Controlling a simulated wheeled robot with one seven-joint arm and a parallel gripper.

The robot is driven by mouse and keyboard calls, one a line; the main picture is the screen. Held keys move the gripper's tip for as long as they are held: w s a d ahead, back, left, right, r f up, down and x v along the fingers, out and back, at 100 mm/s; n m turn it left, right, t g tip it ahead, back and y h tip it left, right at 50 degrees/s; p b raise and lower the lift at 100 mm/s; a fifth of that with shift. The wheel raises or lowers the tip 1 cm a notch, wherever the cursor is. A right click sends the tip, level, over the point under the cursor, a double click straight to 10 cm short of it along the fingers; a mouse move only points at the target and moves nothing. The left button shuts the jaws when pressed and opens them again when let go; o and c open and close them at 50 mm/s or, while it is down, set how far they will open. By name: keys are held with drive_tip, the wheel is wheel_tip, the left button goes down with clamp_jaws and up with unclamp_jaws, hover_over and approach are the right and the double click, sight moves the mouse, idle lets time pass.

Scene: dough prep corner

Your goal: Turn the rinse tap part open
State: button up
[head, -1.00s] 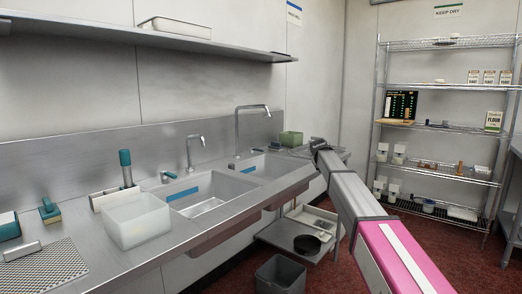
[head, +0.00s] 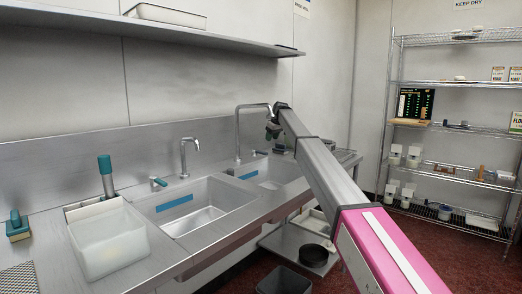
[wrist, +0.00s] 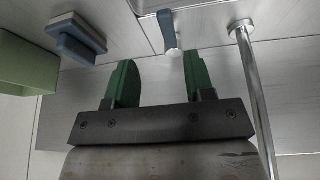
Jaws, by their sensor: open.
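In the head view a tall bent spout (head: 238,135) stands behind the right-hand basin (head: 268,172), with a small teal-handled lever (head: 255,153) beside it. In the wrist view the lever (wrist: 168,30) has a blue-teal handle and a silver end, and the shiny spout pipe (wrist: 252,80) is to its right. My gripper (head: 272,131) is above the right-hand basin, near the spout. Its two green fingers (wrist: 158,68) are apart and empty. The lever shows beyond the fingertips, between them in the picture, and looks clear of them.
A second spout (head: 184,155) and teal lever (head: 158,183) serve the left basin (head: 205,205). A white tub (head: 108,240) stands left of it. A green container (wrist: 25,85) and a blue-and-tan block (wrist: 75,38) are left in the wrist view. A shelf (head: 200,36) overhangs the counter.

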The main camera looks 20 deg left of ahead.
sight(263, 152)
drive_tip(key=shift+n+g, duration=0.3)
drive_tip(key=a+f, duration=0.2)
drive_tip(key=f, duration=0.1)
drive_tip(key=w+a+f, duration=0.1)
drive_tip(key=a+f, duration=0.1)
drive_tip(key=f, duration=0.1)
drive_tip(key=w+a+f, duration=0.1)
drive_tip(key=a+f, duration=0.1)
drive_tip(key=f, duration=0.1)
drive_tip(key=shift+w, duration=0.2)
clamp_jaws()
